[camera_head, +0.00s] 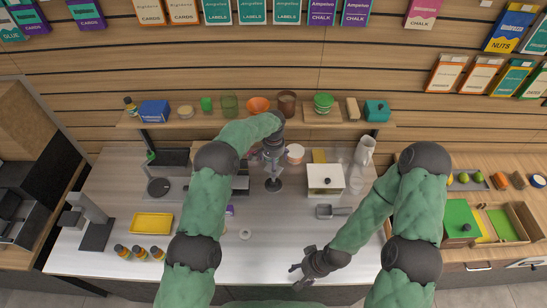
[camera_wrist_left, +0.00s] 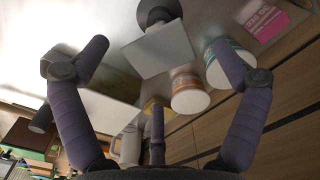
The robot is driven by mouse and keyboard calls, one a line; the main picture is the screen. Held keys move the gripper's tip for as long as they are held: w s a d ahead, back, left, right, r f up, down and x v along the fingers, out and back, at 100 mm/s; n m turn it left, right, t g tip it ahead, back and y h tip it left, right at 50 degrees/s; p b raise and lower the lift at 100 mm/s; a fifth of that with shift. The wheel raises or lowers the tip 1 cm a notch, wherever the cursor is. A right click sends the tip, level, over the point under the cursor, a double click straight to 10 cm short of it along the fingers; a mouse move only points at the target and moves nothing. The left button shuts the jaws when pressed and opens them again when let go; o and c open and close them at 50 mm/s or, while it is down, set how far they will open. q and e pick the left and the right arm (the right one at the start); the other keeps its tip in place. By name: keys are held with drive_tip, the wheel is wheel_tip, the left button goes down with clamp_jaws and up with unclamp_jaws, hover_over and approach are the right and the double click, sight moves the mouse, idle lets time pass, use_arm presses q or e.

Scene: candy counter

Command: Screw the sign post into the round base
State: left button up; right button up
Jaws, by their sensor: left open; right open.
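The round base (camera_head: 273,185) is a dark disc standing on the counter, with a grey post rising from it. In the left wrist view the round base (camera_wrist_left: 158,12) is at the top, and a pale flat sign panel (camera_wrist_left: 158,50) shows in front of it. Whether post and base are joined cannot be told. My left gripper (camera_head: 270,151) is above the base, and its dark fingers partly hide the post. In the left wrist view my left gripper (camera_wrist_left: 160,58) is open, its fingers spread to either side of the panel. My right gripper (camera_head: 297,275) is open and empty near the counter's front edge.
A white lidded box (camera_head: 325,181), a scoop (camera_head: 331,212) and a white pitcher (camera_head: 364,151) stand right of the base. A paper cup (camera_head: 295,153) is behind it. A yellow tray (camera_head: 152,222) and several bottles are left. The front middle counter is mostly clear.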

use_arm(q)
wheel_tip(320, 180, down, 2)
drive_tip(key=shift+s, duration=0.1)
use_arm(e)
drive_tip(key=shift+s+f, duration=0.1)
drive_tip(key=shift+f, duration=0.15)
use_arm(q)
drive_tip(key=shift+f, duration=0.55)
use_arm(e)
drive_tip(key=shift+f, duration=0.1)
use_arm(q)
drive_tip(key=c, duration=1.5)
use_arm(e)
drive_tip(key=shift+a, duration=0.1)
use_arm(q)
drive_tip(key=o, duration=1.1)
drive_tip(key=shift+o, duration=0.5)
drive_tip(key=shift+d, duration=0.1)
drive_tip(key=shift+r, duration=0.1)
